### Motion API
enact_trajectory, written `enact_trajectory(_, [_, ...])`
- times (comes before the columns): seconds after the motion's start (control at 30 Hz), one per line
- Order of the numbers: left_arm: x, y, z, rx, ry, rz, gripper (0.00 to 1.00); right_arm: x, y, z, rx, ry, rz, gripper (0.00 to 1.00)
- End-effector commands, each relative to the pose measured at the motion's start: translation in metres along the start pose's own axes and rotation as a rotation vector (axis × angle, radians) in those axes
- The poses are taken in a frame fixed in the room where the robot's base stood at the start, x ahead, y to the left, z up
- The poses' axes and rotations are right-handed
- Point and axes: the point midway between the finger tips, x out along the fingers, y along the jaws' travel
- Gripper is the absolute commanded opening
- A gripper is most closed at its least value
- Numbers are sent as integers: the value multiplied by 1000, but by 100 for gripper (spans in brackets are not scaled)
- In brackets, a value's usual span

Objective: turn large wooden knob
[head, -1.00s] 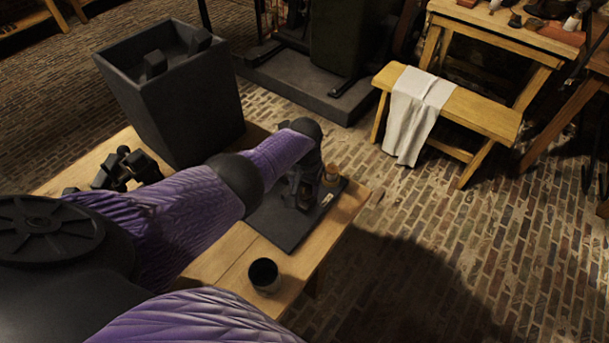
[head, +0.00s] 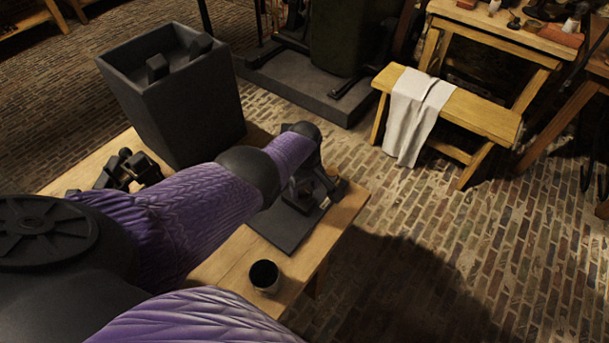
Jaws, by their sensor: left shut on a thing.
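A dark flat board (head: 276,231) lies on the wooden table (head: 228,265), with a small pale label (head: 325,203) near its right end. My left arm reaches over the board. My left gripper (head: 326,186) is down at the board's far right end, shut on the large wooden knob. The dark fingers cover the knob, so its turn angle cannot be seen. My right gripper is out of view; only purple sleeve shows at the bottom.
A tall dark bin (head: 180,100) stands at the table's back left, with dark fittings (head: 128,168) in front of it. A dark cup (head: 264,276) stands near the front edge. A bench (head: 465,108) with a cloth (head: 415,110) stands apart on the brick floor.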

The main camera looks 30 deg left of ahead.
Motion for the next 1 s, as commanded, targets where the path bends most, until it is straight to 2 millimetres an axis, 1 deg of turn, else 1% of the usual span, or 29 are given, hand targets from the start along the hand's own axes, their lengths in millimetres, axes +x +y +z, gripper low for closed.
enact_trajectory(1.0, [-2, 1, -1, -958, 2, 7, 4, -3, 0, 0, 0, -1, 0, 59])
